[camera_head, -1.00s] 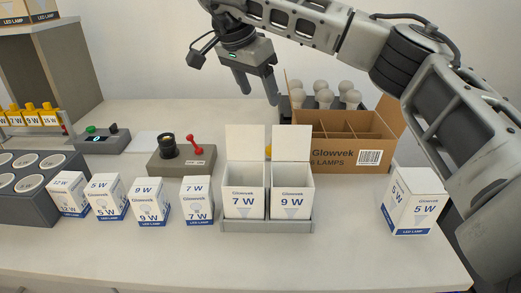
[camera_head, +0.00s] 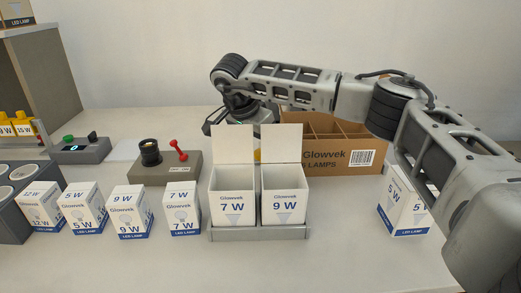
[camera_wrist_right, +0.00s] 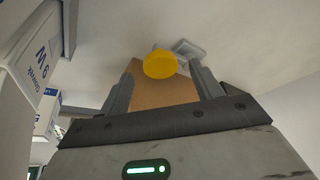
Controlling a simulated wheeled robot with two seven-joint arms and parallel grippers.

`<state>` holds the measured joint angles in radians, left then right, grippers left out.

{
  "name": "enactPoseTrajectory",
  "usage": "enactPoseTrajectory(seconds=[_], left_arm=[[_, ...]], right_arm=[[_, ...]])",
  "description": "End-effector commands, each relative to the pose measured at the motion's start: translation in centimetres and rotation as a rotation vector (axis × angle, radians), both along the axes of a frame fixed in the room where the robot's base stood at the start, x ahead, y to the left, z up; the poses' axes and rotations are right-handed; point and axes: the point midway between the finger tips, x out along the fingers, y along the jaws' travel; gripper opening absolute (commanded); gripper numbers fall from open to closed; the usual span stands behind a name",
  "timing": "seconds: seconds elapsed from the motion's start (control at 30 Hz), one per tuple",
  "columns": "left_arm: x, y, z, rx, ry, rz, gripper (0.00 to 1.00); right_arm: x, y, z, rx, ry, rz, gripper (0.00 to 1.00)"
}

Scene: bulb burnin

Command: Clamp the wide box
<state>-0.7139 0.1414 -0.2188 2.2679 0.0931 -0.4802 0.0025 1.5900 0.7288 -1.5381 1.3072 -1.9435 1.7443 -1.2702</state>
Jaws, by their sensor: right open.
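Several Glowvek lamp boxes are in the head view; which one is the wide box I cannot tell. Two open white boxes, 7 W (camera_head: 233,207) and 9 W (camera_head: 284,205), stand side by side in a grey holder (camera_head: 260,234) with lids up. A brown carton (camera_head: 340,158) stands behind them to the right. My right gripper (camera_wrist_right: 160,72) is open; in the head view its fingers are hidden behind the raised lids. In the wrist view a yellow rounded thing (camera_wrist_right: 160,64) and a brown surface (camera_wrist_right: 165,94) show between the fingers. My left gripper is not in view.
Several closed lamp boxes, one a 9 W (camera_head: 130,212), stand to the left. A 5 W box (camera_head: 403,208) stands at the right near my arm. A grey device with a red lever (camera_head: 178,150) is behind. The front table strip is clear.

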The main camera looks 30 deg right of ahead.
Motion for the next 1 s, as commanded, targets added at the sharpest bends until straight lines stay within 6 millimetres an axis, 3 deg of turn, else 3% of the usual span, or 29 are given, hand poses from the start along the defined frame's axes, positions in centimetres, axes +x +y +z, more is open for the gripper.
enactPoseTrajectory(seconds=[0.2, 0.5, 0.57, 0.73, 1.0], left_arm=[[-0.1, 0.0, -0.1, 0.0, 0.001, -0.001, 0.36], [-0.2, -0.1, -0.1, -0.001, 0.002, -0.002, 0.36], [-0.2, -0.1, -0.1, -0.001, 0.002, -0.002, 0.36], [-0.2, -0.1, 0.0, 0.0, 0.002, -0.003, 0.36], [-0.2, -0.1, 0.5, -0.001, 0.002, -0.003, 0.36]], right_arm=[[0.2, -0.7, -1.7, 0.0, 0.001, -0.001, 0.65], [0.2, -0.8, -1.9, 0.0, 0.0, -0.001, 0.65], [0.2, -0.8, -1.9, 0.0, 0.0, -0.001, 0.51], [0.2, -0.8, -1.9, 0.0, 0.0, -0.001, 0.04], [0.4, -1.3, -1.7, 0.0, 0.002, -0.041, 0.02]])
